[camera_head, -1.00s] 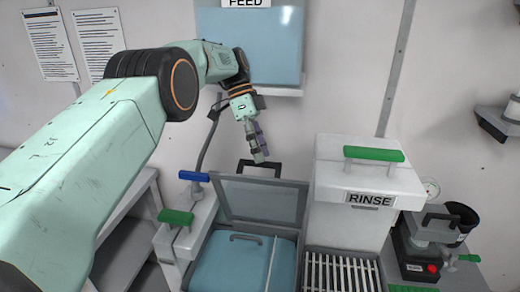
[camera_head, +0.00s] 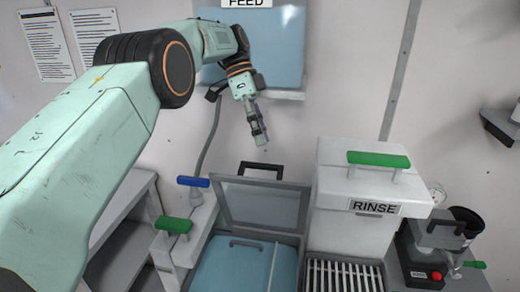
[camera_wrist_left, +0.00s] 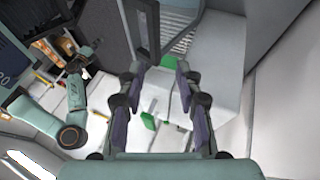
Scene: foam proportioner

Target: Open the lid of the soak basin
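The soak basin (camera_head: 205,244) is at the bottom centre of the head view. Its grey-framed lid (camera_head: 263,204) stands raised at the back, with a black handle (camera_head: 262,167) on its top edge. The blue inside of the basin shows in front of the lid, with a small handle there. My left gripper (camera_head: 259,132) hangs above the lid handle, apart from it. In the left wrist view the fingers of my left gripper (camera_wrist_left: 157,70) are spread with nothing between them. My right gripper cannot be made out.
A white RINSE unit (camera_head: 360,225) with a green handle stands right of the basin, beside a slatted grate (camera_head: 343,277). Blue (camera_head: 193,181) and green (camera_head: 174,225) valve handles are at left. The blue FEED tank (camera_head: 275,50) hangs behind my left arm.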

